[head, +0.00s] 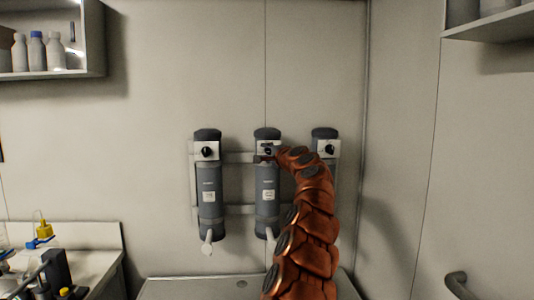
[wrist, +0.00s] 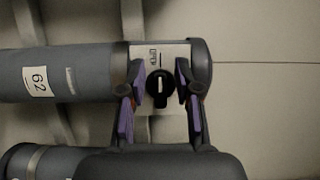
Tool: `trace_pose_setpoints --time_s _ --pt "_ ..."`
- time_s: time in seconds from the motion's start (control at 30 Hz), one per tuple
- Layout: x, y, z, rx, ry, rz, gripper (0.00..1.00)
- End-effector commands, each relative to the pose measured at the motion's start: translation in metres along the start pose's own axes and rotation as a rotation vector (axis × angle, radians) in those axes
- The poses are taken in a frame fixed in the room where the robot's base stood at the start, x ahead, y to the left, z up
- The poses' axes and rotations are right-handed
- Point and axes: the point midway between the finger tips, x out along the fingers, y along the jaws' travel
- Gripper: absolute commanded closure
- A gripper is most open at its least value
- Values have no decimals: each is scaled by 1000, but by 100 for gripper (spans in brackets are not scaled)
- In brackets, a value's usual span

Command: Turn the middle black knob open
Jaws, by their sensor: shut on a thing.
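The middle black knob (wrist: 158,88) sits on a white plate (wrist: 147,51) at the top end of the middle grey cylinder (head: 267,194). In the wrist view, its white mark runs up and down the picture, across the cylinder's length. Lettering that seems to read "OPEN" is printed beside it. My gripper (wrist: 161,82) has one purple-padded finger on each side of the knob and is shut on it. In the head view, my gripper (head: 265,157) reaches the middle cylinder's top from the right and partly covers the knob.
A left cylinder (head: 209,194) and a right cylinder (head: 325,135) with similar black knobs flank the middle one on the wall rack. My arm hides much of the right one. A shelf with bottles (head: 37,52) is upper left; a cluttered bench (head: 88,235) is lower left.

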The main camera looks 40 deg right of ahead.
Motion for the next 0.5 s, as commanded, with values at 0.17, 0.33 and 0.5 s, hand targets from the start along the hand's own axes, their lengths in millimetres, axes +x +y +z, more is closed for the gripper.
trace_pose_setpoints --time_s 0.17,0.33,0.5 --pt "0 1 0 0 -1 1 100" --pt "0 1 0 0 -1 1 61" --pt "0 0 0 1 -1 1 61"
